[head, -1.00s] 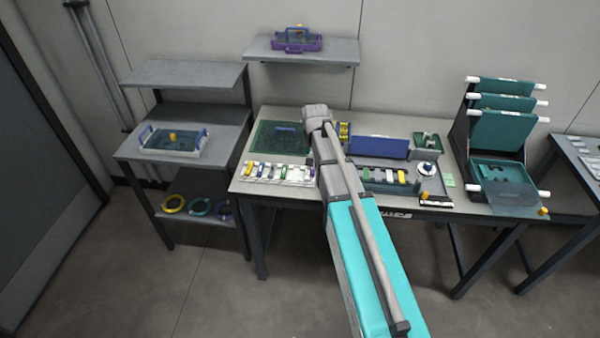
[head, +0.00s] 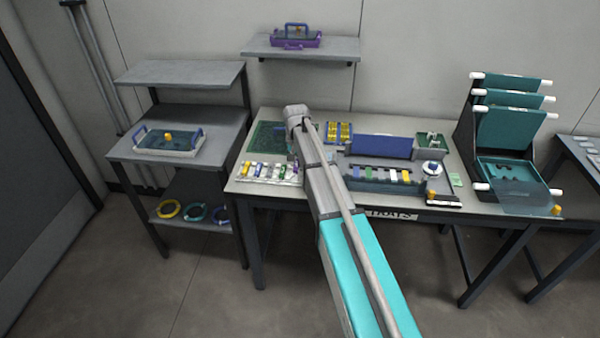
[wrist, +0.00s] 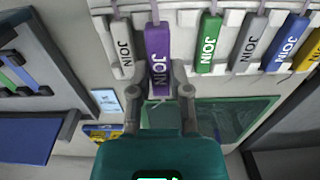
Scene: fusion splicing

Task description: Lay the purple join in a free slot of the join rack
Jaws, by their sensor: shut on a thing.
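The purple join (wrist: 158,58) is between my fingers, and my gripper (wrist: 160,92) is shut on its near end in the wrist view. It points at the join rack (wrist: 185,17), between a white join (wrist: 122,48) and a green join (wrist: 209,45). It looks larger than its neighbours, so nearer the camera; I cannot tell whether it touches the rack. The rack also shows in the head view (head: 268,181), at the table's front left. My forearm hides the gripper's fingers there.
Grey (wrist: 249,42), blue (wrist: 287,42) and yellow (wrist: 304,52) joins sit further along the rack. A green mat (head: 262,138) lies behind it. A blue panel (head: 381,146) and a tray with coloured pieces (head: 385,184) stand to the right of my arm.

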